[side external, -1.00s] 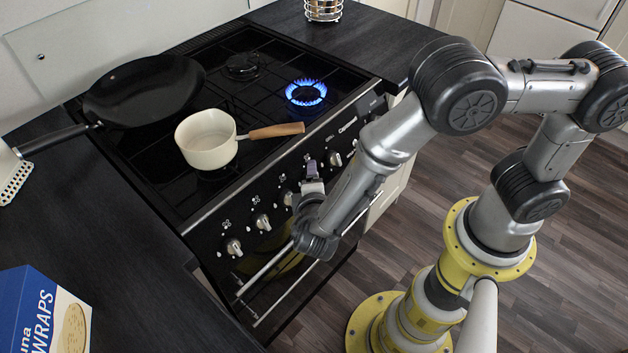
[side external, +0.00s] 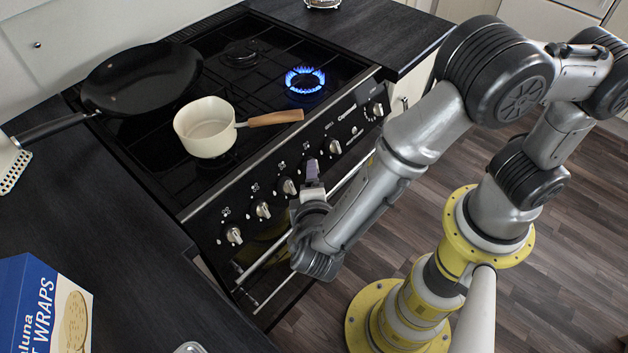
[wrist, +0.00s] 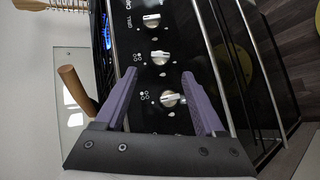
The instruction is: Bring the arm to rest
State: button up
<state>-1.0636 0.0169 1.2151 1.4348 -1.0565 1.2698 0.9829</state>
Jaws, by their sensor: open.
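My gripper (side external: 312,172) is in front of the cooker's knob panel in the side external view, its purple fingers pointing at the panel. In the wrist view my gripper (wrist: 160,80) has its two fingers apart with nothing held between them. A control knob (wrist: 170,99) shows beyond the gap between the fingers. The gripper looks clear of the knobs, though the exact distance is hard to tell. One burner (side external: 305,80) at the right of the hob burns with a blue flame.
A cream saucepan (side external: 206,140) stands on the hob, its wooden handle (side external: 275,118) pointing right. A black frying pan (side external: 140,80) is at the back left. A wraps box (side external: 45,310) is on the dark worktop (side external: 110,230). The oven rail (side external: 262,262) runs below the knobs.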

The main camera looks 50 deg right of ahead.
jog(key=w+d+r+m+g+y, duration=0.15)
jog(key=d+r+m+g, duration=0.35)
jog(key=d+r+m, duration=0.8)
jog(key=s+d+r+y, duration=0.3)
jog(key=s+d+r, duration=0.5)
jog(key=s, duration=0.1)
jog(key=s+a+n+t+y, duration=0.2)
jog(key=s+a+n+y, duration=0.1)
jog(key=s+a+y, duration=0.1)
jog(key=shift+s+a+f, duration=0.35)
jog(key=shift+s+a, duration=0.25)
jog(key=shift+s, duration=0.35)
